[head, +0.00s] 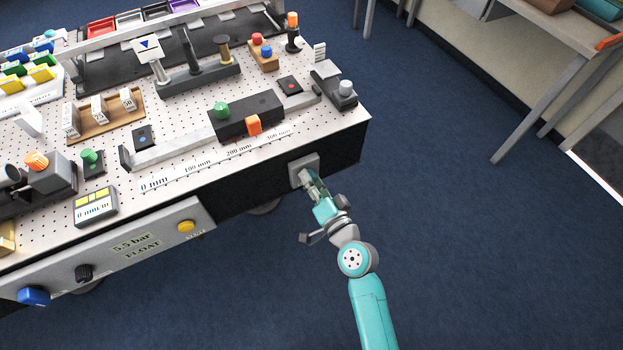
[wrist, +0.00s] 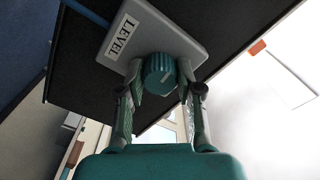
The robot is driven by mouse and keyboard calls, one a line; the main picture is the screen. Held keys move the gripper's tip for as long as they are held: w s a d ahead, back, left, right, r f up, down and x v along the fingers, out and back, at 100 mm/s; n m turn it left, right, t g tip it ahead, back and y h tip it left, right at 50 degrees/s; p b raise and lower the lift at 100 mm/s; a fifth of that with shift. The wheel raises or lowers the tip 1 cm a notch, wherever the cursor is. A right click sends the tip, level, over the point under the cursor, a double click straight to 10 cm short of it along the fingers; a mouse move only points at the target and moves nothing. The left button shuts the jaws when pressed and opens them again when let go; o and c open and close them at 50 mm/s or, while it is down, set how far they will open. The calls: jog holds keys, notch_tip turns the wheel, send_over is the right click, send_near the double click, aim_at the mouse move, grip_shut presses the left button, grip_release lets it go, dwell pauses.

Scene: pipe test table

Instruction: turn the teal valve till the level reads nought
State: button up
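The teal valve (wrist: 160,74) is a ribbed round knob with a pale mark, on a grey plate (wrist: 185,42) labelled LEVEL. In the head view that plate (head: 303,163) is on the table's front side near the right corner, and my gripper hides the knob. My gripper (wrist: 161,80) has one finger on each side of the knob, with the tips appearing to press on its sides. It also shows in the head view (head: 306,178). A small grey readout (head: 96,207) with yellow blocks stands on the table at left; its small text seems to read 0 mm/m.
A front panel (head: 203,215) shows 5.5 bar and FLOAT, with a yellow button (head: 186,226), a black knob (head: 84,272) and a blue knob (head: 34,296). The pegboard table top (head: 200,110) is crowded with fixtures. Blue floor (head: 450,230) lies clear to the right.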

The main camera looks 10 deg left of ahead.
jog(key=o, duration=0.4)
jog(key=shift+c, duration=0.2)
jog(key=v, duration=1.2)
jog(key=s+d+f+h, duration=0.4)
jog(key=s+d+h, duration=0.3)
jog(key=s+d, duration=0.7)
jog(key=s+d+r+n+h, duration=0.1)
jog(key=s+r, duration=0.3)
jog(key=s, duration=0.4)
jog(key=s+d+r+n+h, duration=0.2)
jog(key=s+r, duration=0.3)
jog(key=s, duration=0.3)
